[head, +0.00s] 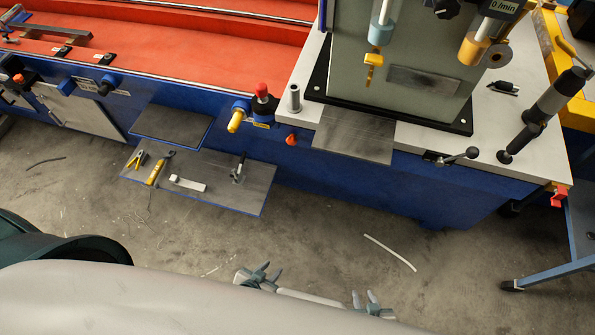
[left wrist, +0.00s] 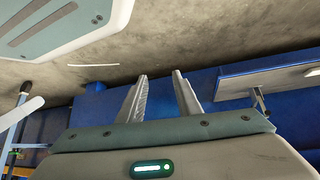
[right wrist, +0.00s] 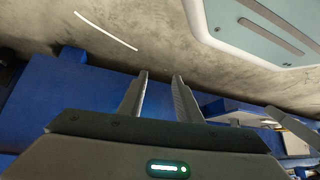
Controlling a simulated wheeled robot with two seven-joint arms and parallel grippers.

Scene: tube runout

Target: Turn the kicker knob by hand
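Several knobs and handles sit along the blue machine front in the head view, and I cannot tell for sure which is the kicker knob. One is a dark knob (head: 106,86) beside a small label at the left. Another is a red-topped black knob (head: 262,92) at the middle, just beside a yellow handle (head: 236,121). My left gripper (head: 262,271) is low in the head view, well short of the machine; its fingers are apart and empty in the left wrist view (left wrist: 160,77). My right gripper (head: 367,299) is to its right, also open and empty in the right wrist view (right wrist: 161,76).
A low shelf (head: 258,180) holds several hand tools. A grey plate (head: 170,124) juts out above it. A white strip (head: 390,252) lies on the open concrete floor.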

